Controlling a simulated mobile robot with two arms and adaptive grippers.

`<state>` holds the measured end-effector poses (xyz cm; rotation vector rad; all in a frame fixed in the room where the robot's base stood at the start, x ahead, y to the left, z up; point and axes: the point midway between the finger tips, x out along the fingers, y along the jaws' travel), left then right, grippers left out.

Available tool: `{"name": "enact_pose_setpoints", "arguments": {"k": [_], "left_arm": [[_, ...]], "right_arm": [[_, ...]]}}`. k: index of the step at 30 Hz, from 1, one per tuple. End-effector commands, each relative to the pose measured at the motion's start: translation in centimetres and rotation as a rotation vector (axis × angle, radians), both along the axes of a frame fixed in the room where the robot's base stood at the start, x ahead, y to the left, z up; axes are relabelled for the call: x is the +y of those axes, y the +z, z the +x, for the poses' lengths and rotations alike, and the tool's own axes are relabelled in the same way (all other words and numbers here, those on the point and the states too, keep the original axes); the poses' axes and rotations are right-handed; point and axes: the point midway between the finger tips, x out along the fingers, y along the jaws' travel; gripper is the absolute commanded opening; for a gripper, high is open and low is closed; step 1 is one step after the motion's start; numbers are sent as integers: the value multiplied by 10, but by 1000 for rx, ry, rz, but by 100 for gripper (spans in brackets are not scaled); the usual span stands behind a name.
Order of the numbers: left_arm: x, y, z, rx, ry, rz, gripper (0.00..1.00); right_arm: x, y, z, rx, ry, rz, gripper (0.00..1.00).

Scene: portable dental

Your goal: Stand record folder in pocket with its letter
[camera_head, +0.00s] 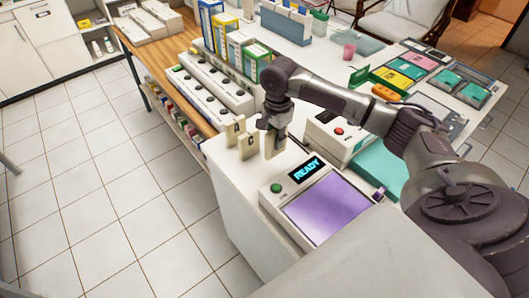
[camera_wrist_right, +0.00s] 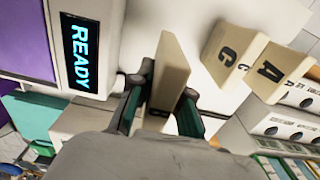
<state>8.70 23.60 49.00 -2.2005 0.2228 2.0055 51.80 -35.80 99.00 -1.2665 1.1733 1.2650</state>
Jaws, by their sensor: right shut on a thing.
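My right gripper (camera_head: 272,124) points down over the white counter, shut on a cream record folder (camera_head: 275,148). In the right wrist view the gripper (camera_wrist_right: 158,108) has its two dark fingers on either side of this folder (camera_wrist_right: 171,72); its letter is not readable. I cannot tell whether the held folder touches the counter. Lettered pockets are not clearly readable. My left gripper is not in view.
A device with a READY display (camera_head: 307,169) and purple panel (camera_head: 327,208) sits close in front. A white box with a red button (camera_head: 335,137) stands right. Tiled floor is clear at left.

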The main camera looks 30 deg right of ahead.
Motion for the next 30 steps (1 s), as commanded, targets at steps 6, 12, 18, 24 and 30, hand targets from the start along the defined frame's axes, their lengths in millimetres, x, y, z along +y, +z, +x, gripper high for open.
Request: {"name": "enact_pose_setpoints", "arguments": {"k": [6, 12, 18, 24, 30], "left_arm": [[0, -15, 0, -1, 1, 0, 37], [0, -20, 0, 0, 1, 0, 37], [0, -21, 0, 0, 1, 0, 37], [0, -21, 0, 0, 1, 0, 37], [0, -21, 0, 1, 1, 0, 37]], "right_arm": [[-46, 26, -14, -1, -2, -2, 0], [-70, 42, -22, -1, -1, -1, 0], [-77, 48, -24, 1, 2, 0, 0], [-58, 49, -25, -1, 88, 3, 0], [19, 49, -38, -2, 468, 6, 0]]}}
